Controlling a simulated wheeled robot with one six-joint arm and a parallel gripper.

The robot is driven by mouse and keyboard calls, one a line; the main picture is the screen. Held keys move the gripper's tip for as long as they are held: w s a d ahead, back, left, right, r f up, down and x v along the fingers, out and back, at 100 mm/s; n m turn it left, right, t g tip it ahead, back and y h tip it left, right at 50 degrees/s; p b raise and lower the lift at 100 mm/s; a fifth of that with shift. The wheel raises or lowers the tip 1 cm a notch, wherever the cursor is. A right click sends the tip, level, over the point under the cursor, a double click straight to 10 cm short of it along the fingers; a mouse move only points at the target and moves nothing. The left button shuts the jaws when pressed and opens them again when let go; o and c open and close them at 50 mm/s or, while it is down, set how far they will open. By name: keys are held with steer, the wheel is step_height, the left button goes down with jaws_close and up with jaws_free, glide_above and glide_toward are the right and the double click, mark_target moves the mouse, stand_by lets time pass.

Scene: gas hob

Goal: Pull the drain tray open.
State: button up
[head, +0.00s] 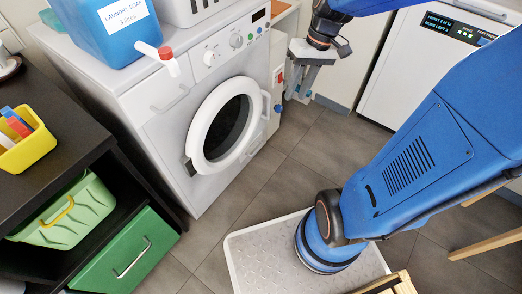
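I see no part that I can clearly tell is the drain tray. The white washing machine (160,130) stands at left centre, its round door (201,134) shut. The closed drawer front (168,98) at its upper left lies flush with the panel. My gripper (300,95) hangs with its fingers down at the machine's right side, beside a narrow white unit (277,84) with a red part. Its fingers look a little apart, with nothing seen between them. Whether it touches the unit cannot be told.
The dark shelf (70,110) at left holds a green basket (65,215) and green drawer (125,255). The tiled floor (255,185) before the machine is clear.

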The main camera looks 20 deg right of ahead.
steer(key=w+d+f+g+y, duration=0.1)
steer(key=w+d+f+y, duration=0.25)
steer(key=w+f, duration=0.6)
steer(key=w+d+f+g+y, duration=0.1)
steer(key=w+d+f+y, duration=0.25)
steer(key=w+f, duration=0.65)
steer(key=s+d+f+m+t+y, duration=0.1)
steer(key=d+f+m+t+y, duration=0.15)
steer(key=f, duration=1.45)
steer(key=s+d+f+m+t+y, duration=0.15)
steer(key=f+y, duration=0.25)
steer(key=f, duration=1.3)
steer(key=w+a+f, duration=0.2)
steer(key=a, duration=1.3)
steer(key=shift+w+a+f+t, duration=0.15)
steer(key=shift+w+a+t, duration=0.15)
steer(key=shift+w+a, duration=0.1)
jaws_close()
